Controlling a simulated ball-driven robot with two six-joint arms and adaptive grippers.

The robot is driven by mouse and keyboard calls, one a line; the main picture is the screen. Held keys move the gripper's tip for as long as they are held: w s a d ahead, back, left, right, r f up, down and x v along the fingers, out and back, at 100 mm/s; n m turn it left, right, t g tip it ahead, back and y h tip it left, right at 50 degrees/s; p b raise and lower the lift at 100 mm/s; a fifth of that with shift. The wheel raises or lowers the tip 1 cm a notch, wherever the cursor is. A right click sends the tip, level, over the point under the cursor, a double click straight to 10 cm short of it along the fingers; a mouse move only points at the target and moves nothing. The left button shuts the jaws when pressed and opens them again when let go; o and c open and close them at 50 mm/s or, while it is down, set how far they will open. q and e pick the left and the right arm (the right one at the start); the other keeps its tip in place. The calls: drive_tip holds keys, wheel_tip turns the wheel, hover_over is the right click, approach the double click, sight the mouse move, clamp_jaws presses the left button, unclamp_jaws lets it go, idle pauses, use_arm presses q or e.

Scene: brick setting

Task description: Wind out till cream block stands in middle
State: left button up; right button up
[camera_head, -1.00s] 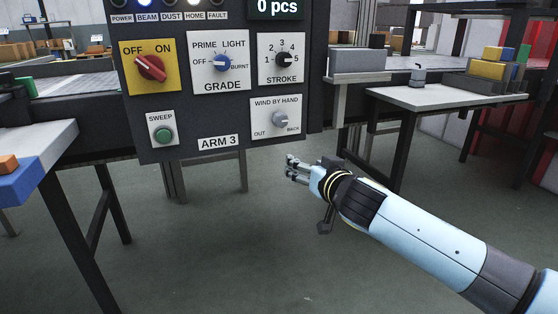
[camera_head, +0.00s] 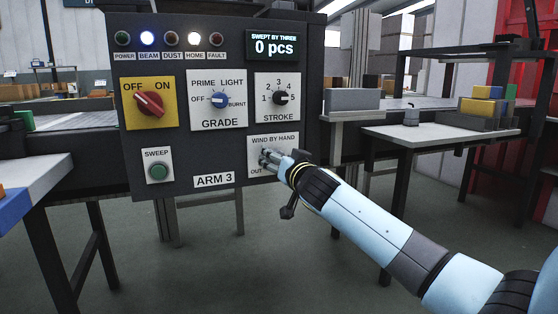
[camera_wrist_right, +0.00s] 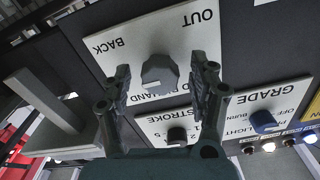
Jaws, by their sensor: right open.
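The WIND BY HAND plate (camera_head: 288,141) is at the lower right of the ARM 3 panel. Its grey knob (camera_wrist_right: 160,74) shows in the wrist view, between OUT and BACK lettering that appears upside down. My right gripper (camera_head: 268,158) is at the plate and hides the knob in the head view. In the wrist view, the right gripper (camera_wrist_right: 163,80) is open, with one finger on each side of the knob. A gap shows on the left side; contact on the right is unclear. I cannot pick out a cream block for certain. My left gripper is out of view.
The panel also holds the red OFF/ON switch (camera_head: 149,104), blue GRADE knob (camera_head: 219,101), black STROKE knob (camera_head: 280,98) and green SWEEP button (camera_head: 158,172). A side table (camera_head: 430,134) stands right, with coloured blocks (camera_head: 488,92) beyond.

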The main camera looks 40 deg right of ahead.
drive_tip(key=shift+c, duration=0.4)
drive_tip(key=c, duration=1.1)
drive_tip(key=shift+o, duration=0.2)
drive_tip(key=shift+n, duration=0.4)
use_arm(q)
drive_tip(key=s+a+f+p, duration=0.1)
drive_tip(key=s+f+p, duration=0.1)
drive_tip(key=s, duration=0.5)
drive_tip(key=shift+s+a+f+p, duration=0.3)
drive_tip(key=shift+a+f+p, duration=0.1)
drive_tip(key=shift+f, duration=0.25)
use_arm(e)
drive_tip(key=shift+n, duration=7)
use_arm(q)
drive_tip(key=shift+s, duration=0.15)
use_arm(e)
drive_tip(key=shift+f, duration=0.1)
